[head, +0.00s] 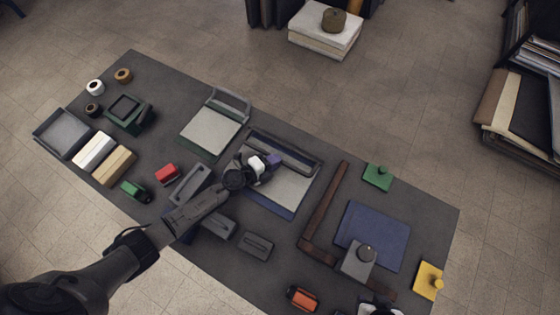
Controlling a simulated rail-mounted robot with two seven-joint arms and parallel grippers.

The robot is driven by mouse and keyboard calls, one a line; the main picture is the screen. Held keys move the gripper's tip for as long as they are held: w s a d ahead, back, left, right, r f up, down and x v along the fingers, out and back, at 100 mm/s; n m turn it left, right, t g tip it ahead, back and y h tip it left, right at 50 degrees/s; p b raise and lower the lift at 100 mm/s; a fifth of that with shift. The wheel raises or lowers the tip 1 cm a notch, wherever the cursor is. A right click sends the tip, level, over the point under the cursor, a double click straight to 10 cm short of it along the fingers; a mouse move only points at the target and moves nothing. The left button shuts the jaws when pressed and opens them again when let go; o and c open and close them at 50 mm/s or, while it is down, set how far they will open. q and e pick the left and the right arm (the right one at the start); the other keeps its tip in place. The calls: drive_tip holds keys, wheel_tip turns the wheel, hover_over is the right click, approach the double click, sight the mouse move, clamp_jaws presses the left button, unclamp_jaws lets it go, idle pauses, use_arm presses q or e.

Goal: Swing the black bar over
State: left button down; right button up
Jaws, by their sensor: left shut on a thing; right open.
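The black bar (295,160) lies along the far edge of a blue board (283,212) with a pale sheet (290,188) on it, near the middle of the table. My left gripper (267,163) reaches over the board's left part and is shut at the bar. A small purple-blue piece shows at its fingertips. The gripper hides the exact contact and part of the board. My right gripper (379,309) shows only partly at the bottom edge, open, with its fingertips cut off or unclear.
A green board (208,150) with a raised grey bar (231,100) stands at the upper left. Grey blocks (256,246) and a red block (167,174) lie near my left arm. A brown angle piece (325,210), blue pad (385,222) and grey knobbed block (357,261) lie right.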

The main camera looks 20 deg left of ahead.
use_arm(q)
drive_tip(key=shift+w, duration=0.15)
drive_tip(key=c, duration=1.4)
unclamp_jaws()
drive_tip(key=shift+w+r, duration=0.1)
drive_tip(key=shift+o, duration=1.4)
drive_tip(key=shift+w+d, duration=0.1)
drive_tip(key=shift+w, duration=0.05)
drive_tip(key=shift+s+a+r, duration=0.2)
drive_tip(key=shift+s+a, duration=0.15)
drive_tip(key=shift+s, duration=0.2)
drive_tip(key=p+v, duration=0.1)
drive_tip(key=v, duration=0.8)
drive_tip(key=shift+s, duration=0.3)
drive_tip(key=shift+v, duration=0.75)
